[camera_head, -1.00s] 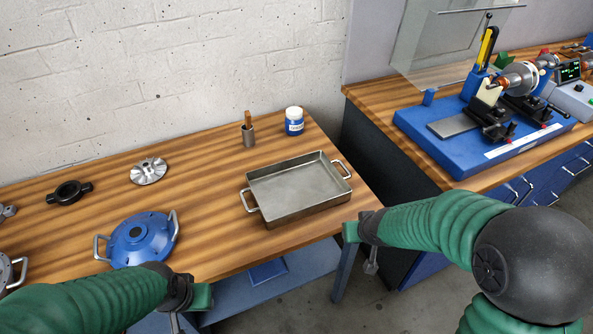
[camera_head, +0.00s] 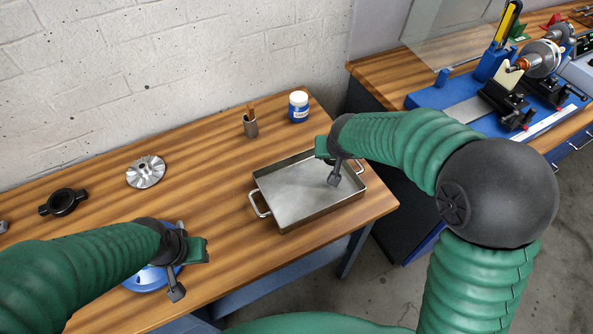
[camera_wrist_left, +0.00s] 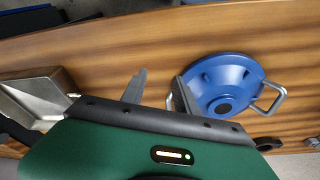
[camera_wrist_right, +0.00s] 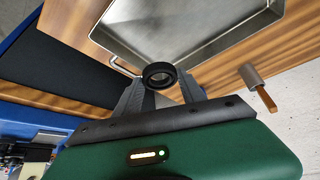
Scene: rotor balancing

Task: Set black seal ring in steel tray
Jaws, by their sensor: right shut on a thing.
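The black seal ring (camera_wrist_right: 160,75) is a small dark ring pinched between the fingertips of my right gripper (camera_wrist_right: 161,84) in the right wrist view. In the head view my right gripper (camera_head: 334,180) hangs over the steel tray (camera_head: 260,198), and the ring cannot be made out there. The tray is shallow, rectangular and empty, with a handle at each end; it also shows in the right wrist view (camera_wrist_right: 190,25). My left gripper (camera_head: 176,292) is over the blue cover; its fingers (camera_wrist_left: 160,88) are apart with nothing between them.
The blue round cover (camera_wrist_left: 222,85) with handles lies below my left gripper. A silver finned rotor (camera_head: 146,171), a black eared ring part (camera_head: 63,202), a cup with a brown stick (camera_head: 250,127) and a blue-white jar (camera_head: 298,107) stand on the wooden table. A blue machine (camera_head: 470,95) is on the right bench.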

